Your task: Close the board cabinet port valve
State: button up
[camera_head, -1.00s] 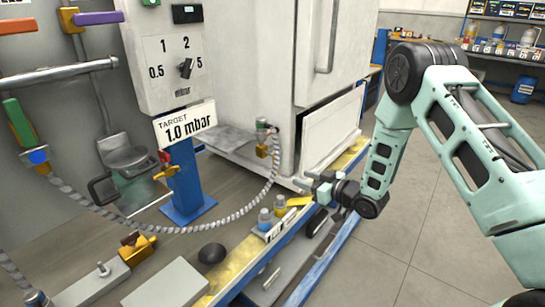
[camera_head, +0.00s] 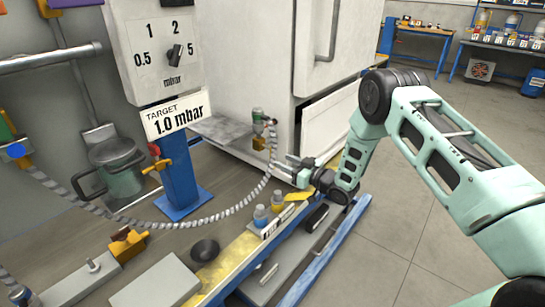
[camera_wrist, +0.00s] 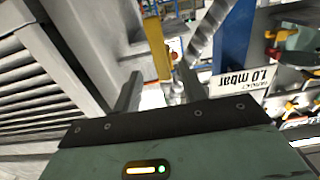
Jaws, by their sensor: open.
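The cabinet port valve (camera_head: 258,143) is a small fitting with a yellow handle on the front of the white cabinet, where the grey ribbed hose (camera_head: 240,207) ends. What looks like its yellow lever (camera_wrist: 158,48) stands upright in the wrist view, beside the hose (camera_wrist: 205,35). My gripper (camera_head: 296,170) is to the right of and a little below the valve in the head view. It is open and empty. In the wrist view its two fingers (camera_wrist: 160,88) straddle the line below the lever, with the lever's lower end just beyond the fingertips. No contact shows.
A blue post (camera_head: 180,180) carries another red and yellow valve (camera_head: 158,165) and a sign reading 1.0 mbar (camera_head: 177,117). The white cabinet (camera_head: 245,75) stands behind. Open floor (camera_head: 400,220) lies to the right.

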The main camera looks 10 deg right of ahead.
aim_at(274, 157)
jog(key=x, duration=0.6)
jog(key=shift+w+a, duration=0.15)
jog(key=shift+a, duration=0.05)
grip_shut()
